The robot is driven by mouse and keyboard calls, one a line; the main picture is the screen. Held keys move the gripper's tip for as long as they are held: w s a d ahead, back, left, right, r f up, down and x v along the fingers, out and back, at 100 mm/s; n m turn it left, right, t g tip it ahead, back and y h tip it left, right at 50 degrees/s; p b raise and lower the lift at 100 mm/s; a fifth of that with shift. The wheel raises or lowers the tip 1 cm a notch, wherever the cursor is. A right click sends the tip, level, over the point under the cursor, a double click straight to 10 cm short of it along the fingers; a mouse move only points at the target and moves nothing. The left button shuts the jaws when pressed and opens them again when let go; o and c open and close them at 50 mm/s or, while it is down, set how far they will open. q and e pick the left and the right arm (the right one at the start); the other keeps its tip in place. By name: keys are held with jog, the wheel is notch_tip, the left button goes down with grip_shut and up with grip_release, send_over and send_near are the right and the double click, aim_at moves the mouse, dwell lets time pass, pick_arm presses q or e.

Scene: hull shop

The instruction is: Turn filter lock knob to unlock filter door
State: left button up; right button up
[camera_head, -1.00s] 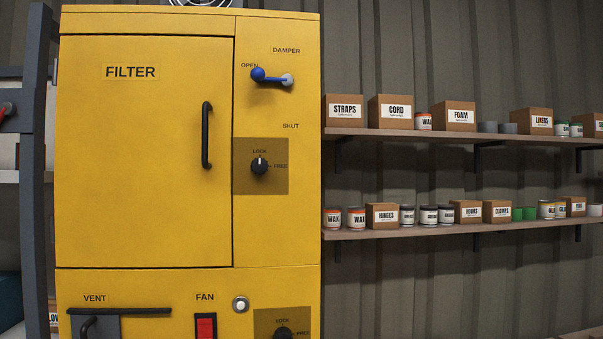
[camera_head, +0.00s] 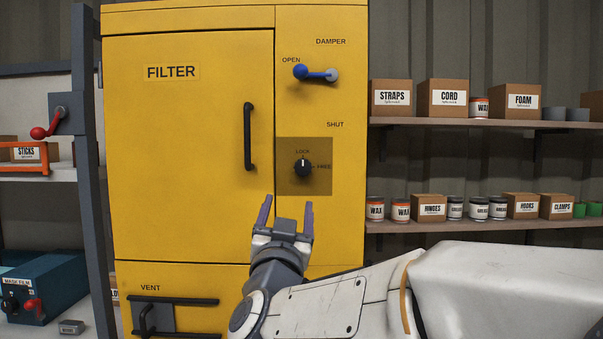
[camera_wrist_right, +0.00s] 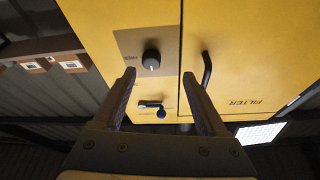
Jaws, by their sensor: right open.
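The yellow filter door (camera_head: 185,170) is shut, with a black vertical handle (camera_head: 249,136) near its right edge. The black filter lock knob (camera_head: 303,168) sits on a darker panel right of the handle, between the LOCK and FREE marks. Its white pointer faces up to LOCK. In the right wrist view, the knob (camera_wrist_right: 151,59) shows ahead between the fingertips, apart from them. My right gripper (camera_head: 286,215) is open and empty, below the knob, with its fingers pointing up in the head view. It also shows in the right wrist view (camera_wrist_right: 160,78). My left gripper is not in view.
The blue-tipped damper lever (camera_head: 316,74) points to OPEN above the knob. The vent lever (camera_head: 148,318) is at lower left. Shelves (camera_head: 440,224) with boxes and cans stand on the right. A grey post (camera_head: 87,170) and a blue machine (camera_head: 45,285) are on the left.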

aim_at(302, 171)
jog(key=shift+m+h, duration=0.5)
jog(key=shift+h, duration=0.3)
jog(key=p+x, duration=0.1)
jog(key=x, duration=0.2)
jog(key=r+p+x, duration=0.1)
jog(key=p+x, duration=0.1)
jog(key=x, duration=0.2)
jog(key=d+p+x, duration=0.1)
jog(key=p+x, duration=0.1)
jog(key=x, duration=0.1)
jog(key=shift+r, duration=0.3)
grip_shut()
